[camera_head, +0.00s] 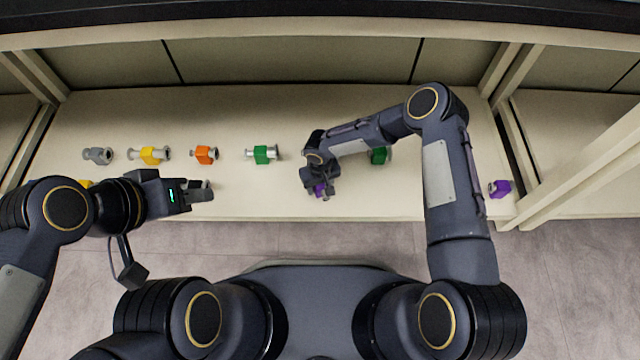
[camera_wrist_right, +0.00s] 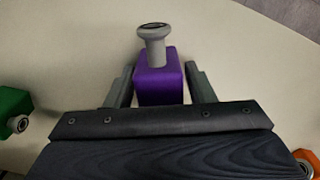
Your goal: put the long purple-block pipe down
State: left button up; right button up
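The purple-block pipe (camera_wrist_right: 158,80) sits between the fingers of my right gripper (camera_head: 321,190). The fingers lie close along both sides of the block, and its grey flanged end sticks out beyond them. In the head view the block shows only as a small purple patch (camera_head: 320,189), mostly hidden by the gripper, over the front part of the shelf. I cannot tell whether the pipe touches the shelf. Another purple-block pipe (camera_head: 499,188) lies at the right end of the shelf. My left gripper (camera_head: 203,190) is over the shelf's front left; its finger gap is not clear.
On the cream shelf (camera_head: 260,205), a grey pipe (camera_head: 98,155), a yellow one (camera_head: 149,154), an orange one (camera_head: 204,154) and a green one (camera_head: 262,154) stand in a row. Another green one (camera_head: 380,155) is partly behind my right arm. Upright posts (camera_head: 515,150) bound the right side.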

jog(key=shift+o, duration=0.7)
jog(key=shift+r+p, duration=0.35)
jog(key=shift+p, duration=0.05)
notch_tip(320, 180, up, 7)
jog(key=p, duration=0.2)
jog(key=shift+r+p, duration=0.1)
jog(key=shift+p, duration=0.2)
